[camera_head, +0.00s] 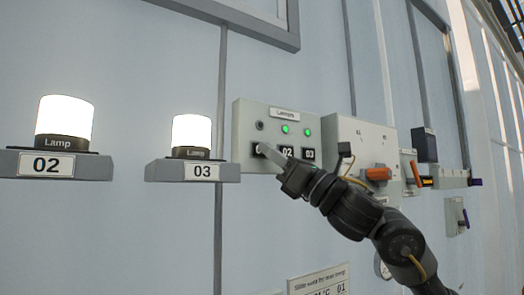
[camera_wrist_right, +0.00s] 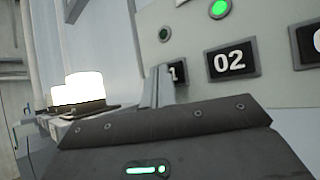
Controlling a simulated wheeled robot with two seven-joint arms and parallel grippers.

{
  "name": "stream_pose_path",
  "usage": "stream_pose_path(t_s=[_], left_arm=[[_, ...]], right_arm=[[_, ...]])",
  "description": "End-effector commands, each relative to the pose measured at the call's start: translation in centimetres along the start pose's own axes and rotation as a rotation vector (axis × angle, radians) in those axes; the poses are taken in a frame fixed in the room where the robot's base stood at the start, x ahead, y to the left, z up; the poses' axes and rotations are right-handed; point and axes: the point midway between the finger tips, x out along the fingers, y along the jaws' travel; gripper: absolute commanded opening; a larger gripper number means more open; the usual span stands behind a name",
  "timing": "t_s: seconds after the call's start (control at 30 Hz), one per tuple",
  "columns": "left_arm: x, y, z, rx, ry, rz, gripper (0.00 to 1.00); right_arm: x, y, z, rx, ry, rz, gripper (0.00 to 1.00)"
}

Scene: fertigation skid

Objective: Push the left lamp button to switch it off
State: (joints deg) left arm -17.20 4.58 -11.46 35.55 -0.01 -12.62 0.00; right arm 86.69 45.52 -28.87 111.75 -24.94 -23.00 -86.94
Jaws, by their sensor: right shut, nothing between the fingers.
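The grey panel marked "Lamps" (camera_head: 244,118) is on the wall in the head view. Its left round light (camera_head: 260,126) is dark; the middle (camera_head: 285,129) and right (camera_head: 307,132) ones glow green. Below are black plates 02 (camera_head: 287,152), 03 (camera_head: 309,154) and a left one, mostly hidden by my fingers. My right gripper (camera_head: 265,150) is shut and empty, its tips at that left plate; I cannot tell whether they touch. In the wrist view, the fingers (camera_wrist_right: 157,85) overlap the left plate (camera_wrist_right: 173,72), beside plate 02 (camera_wrist_right: 231,62). My left gripper is not in view.
Lit lamps 02 (camera_head: 65,118) and 03 (camera_head: 191,132) stand on wall brackets left of the panel. A second box (camera_head: 350,135) with an orange handle (camera_head: 377,174) is to its right, near my right arm. A paper sign (camera_head: 318,281) is below.

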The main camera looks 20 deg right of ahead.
Motion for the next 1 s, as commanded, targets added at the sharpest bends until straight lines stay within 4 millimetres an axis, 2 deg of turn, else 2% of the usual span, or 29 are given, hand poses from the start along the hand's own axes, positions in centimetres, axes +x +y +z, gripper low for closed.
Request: stream_pose_path(t_s=[0.57,1.0], left_arm=[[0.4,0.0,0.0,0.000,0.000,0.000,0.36],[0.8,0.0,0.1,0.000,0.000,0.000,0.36]], right_arm=[[-0.9,0.6,0.6,-0.001,0.000,0.000,0.00],[-3.9,2.9,2.9,-0.002,-0.001,0.001,0.00]])
